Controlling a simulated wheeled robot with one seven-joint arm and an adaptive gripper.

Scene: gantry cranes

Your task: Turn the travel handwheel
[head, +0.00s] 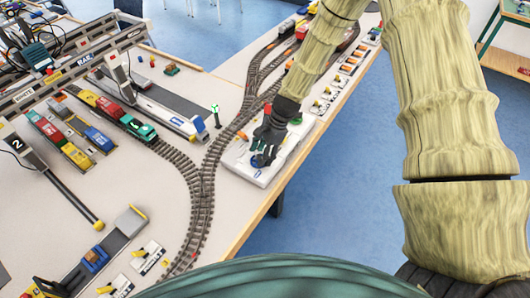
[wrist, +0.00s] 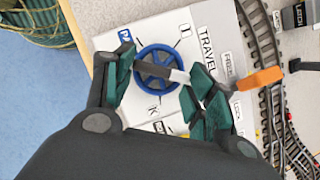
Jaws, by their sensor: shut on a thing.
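The blue travel handwheel (wrist: 159,62) sits on a white control panel (wrist: 188,45) with the word TRAVEL printed beside it. A dark grip with a pale end (wrist: 178,76) lies across the wheel's lower right. My gripper (wrist: 162,80) has its green-padded fingers on either side of the wheel and this grip, and is shut on the handwheel. The exact contact is not clear. In the head view my gripper (head: 264,155) is low over the panel (head: 241,164) near the table edge and hides most of the wheel.
An orange lever (wrist: 260,80) stands close to the right finger. Curved model track (head: 202,190) runs just left of the panel. Model trains (head: 110,110) and cranes fill the table's left. Blue floor (head: 330,200) lies open beyond the table edge.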

